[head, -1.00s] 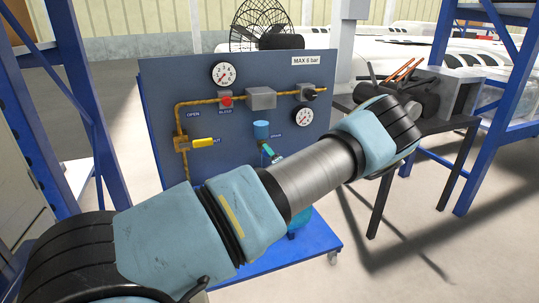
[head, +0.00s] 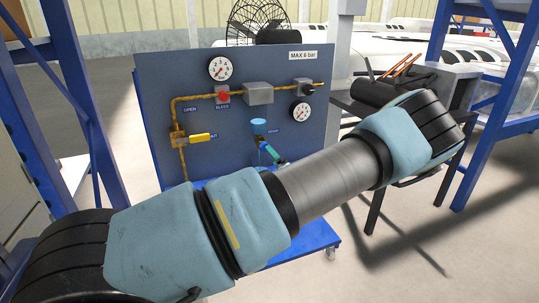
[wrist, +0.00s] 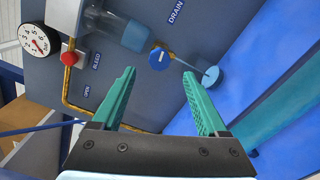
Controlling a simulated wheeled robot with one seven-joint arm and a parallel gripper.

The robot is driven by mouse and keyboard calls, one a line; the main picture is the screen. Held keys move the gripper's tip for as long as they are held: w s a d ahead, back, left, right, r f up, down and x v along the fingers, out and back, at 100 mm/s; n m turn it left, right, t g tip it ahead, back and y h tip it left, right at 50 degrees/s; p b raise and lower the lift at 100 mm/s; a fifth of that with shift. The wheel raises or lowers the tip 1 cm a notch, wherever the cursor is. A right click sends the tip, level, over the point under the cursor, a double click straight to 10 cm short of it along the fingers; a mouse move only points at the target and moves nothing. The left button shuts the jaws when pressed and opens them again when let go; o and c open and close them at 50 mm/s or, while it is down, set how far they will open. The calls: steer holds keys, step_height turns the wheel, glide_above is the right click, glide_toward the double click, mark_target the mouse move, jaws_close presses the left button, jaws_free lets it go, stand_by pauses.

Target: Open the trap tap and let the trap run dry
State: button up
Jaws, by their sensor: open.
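The trap (wrist: 108,22) shows in the wrist view as a clear bowl with a blue end, fixed to the dark panel. Beside that end is a round blue tap knob (wrist: 160,57) with a short white mark, near the DRAIN label. A thin tube runs from it to a pale blue round cup (wrist: 212,76). My gripper (wrist: 158,73) is open and empty, its teal fingers pointing at the panel with the knob between and beyond their tips.
The panel (head: 345,75) carries gauges (head: 220,68), a yellow pipe (head: 200,97), a red BLEED button (head: 223,97) and a yellow valve handle (head: 203,137). A dark table (head: 373,104) stands right, and blue rack posts (head: 478,125) flank the area.

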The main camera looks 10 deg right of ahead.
steer(key=s, duration=0.3)
steer(key=shift+s+d, duration=0.2)
steer(key=shift+s, duration=0.05)
steer(key=a+r+n+g+y+p, duration=0.1)
steer(key=a+r+n+g+y, duration=0.15)
steer(key=a+n+y, duration=0.5)
steer(key=s+a+r+n+g+p, duration=0.1)
steer(key=s+a+n+g, duration=0.45)
steer(key=a+n, duration=0.4)
steer(key=s+a+r+n+g+p, duration=0.1)
steer(key=s+a+n+g, duration=0.4)
steer(key=a+n, duration=0.4)
steer(key=s+a+r+n+g+h+p, duration=0.1)
steer(key=s+r+n+h, duration=0.3)
steer(key=n, duration=0.6)
steer(key=s+a+r+n+g+h+p, duration=0.1)
steer(key=s+r+n+g+h+p, duration=0.1)
steer(key=s+r+n+h, duration=0.3)
step_height(320, 180, up, 4)
steer(key=n+h, duration=0.1)
steer(key=n, duration=0.5)
steer(key=shift+s+p, duration=0.25)
steer(key=shift+p, duration=0.1)
